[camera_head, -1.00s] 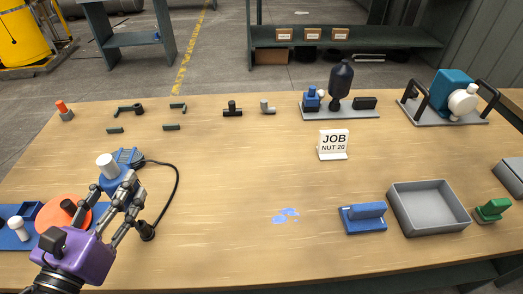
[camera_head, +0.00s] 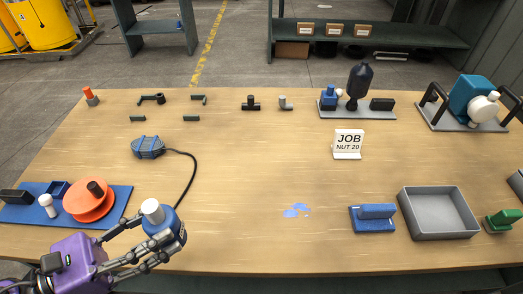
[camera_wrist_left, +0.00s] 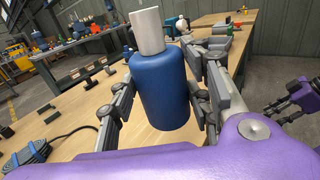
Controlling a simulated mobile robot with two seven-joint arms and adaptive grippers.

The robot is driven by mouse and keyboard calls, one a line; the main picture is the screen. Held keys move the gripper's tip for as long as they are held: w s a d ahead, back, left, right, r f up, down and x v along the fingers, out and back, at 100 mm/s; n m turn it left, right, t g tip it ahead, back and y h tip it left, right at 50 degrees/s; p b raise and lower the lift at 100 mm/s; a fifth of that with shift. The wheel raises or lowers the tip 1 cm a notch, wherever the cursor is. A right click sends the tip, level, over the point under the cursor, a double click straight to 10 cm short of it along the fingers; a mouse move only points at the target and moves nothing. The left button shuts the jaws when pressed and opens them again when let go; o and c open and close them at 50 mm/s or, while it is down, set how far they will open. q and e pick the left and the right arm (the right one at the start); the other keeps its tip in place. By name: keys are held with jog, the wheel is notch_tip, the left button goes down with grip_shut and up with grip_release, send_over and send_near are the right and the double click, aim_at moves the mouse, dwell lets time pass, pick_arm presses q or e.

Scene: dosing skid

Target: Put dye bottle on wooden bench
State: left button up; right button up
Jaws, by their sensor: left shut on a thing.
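The dye bottle is blue with a white cap (camera_head: 152,211). My left gripper (camera_head: 163,243) is shut on its blue body, at the front left of the wooden bench (camera_head: 260,190). In the left wrist view the bottle (camera_wrist_left: 163,88) stands nearly upright between the two dark fingers of the left gripper (camera_wrist_left: 163,105). The bench surface shows behind and beside it; I cannot tell whether its base touches the wood. My right gripper (camera_wrist_left: 285,100) shows at the right edge of the left wrist view, small, its opening unclear.
A blue mat (camera_head: 115,197) with an orange disc (camera_head: 88,202) lies left of the bottle. A corded blue device (camera_head: 148,147) lies behind. Blue spots (camera_head: 296,210), a blue block (camera_head: 373,218) and a grey tray (camera_head: 438,212) are to the right. The bench's middle is clear.

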pick_arm(q)
jog(key=shift+s+d, duration=0.1)
jog(key=shift+s, duration=0.15)
jog(key=w+f, duration=0.4)
jog(key=w+f+p, duration=0.1)
jog(key=w+f, duration=0.3)
jog(key=w, duration=0.1)
jog(key=w+f, duration=0.5)
jog(key=shift+a+p, duration=0.4)
jog(key=shift+f, duration=0.25)
jog(key=o, duration=1.4)
